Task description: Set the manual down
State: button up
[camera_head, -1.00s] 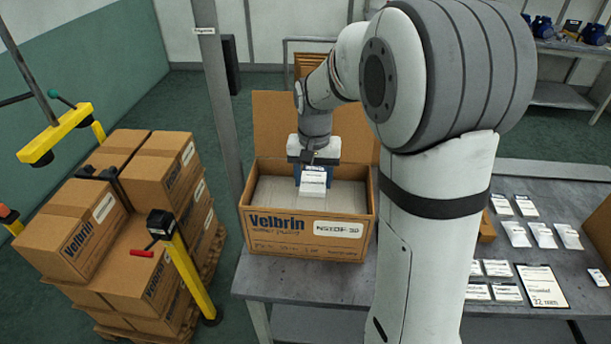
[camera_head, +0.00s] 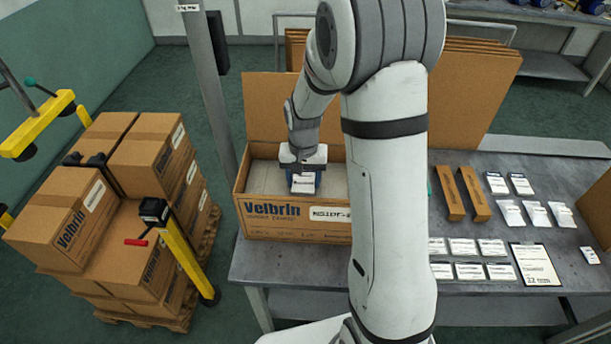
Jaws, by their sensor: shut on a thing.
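The manual (camera_head: 303,184) is a small white and blue booklet hanging upright below my gripper (camera_head: 303,168). My gripper is shut on it, with the jaws pointing down. Both are over the open carton (camera_head: 290,230), marked Velbrin, which stands on the grey table. A pale flat layer (camera_head: 265,180) fills the carton's inside below the manual. I cannot tell whether the manual touches this layer. My arm hides the carton's right end.
Small cards, white packets (camera_head: 510,213), two brown strips (camera_head: 473,193) and a clipboard (camera_head: 535,264) lie on the table (camera_head: 455,215) to the right. Stacked cartons (camera_head: 130,230) on a pallet and a yellow-armed device (camera_head: 180,255) stand left. A grey post (camera_head: 205,90) rises behind the carton.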

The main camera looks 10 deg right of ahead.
aim_at(304, 183)
jog(key=shift+f, duration=0.2)
jog(key=o, duration=1)
jog(key=shift+r, duration=0.1)
notch_tip(304, 183, up, 12)
jog(key=b, duration=0.1)
jog(key=s+r+n+t, duration=0.1)
jog(key=s+r+n, duration=0.1)
jog(key=s, duration=0.8)
jog(key=s+r+n+t, duration=0.1)
jog(key=s+r+t, duration=0.1)
jog(key=s, duration=0.9)
jog(key=shift+d+r+n, duration=0.4)
jog(key=shift+d+r, duration=0.05)
jog(key=shift+r, duration=0.1)
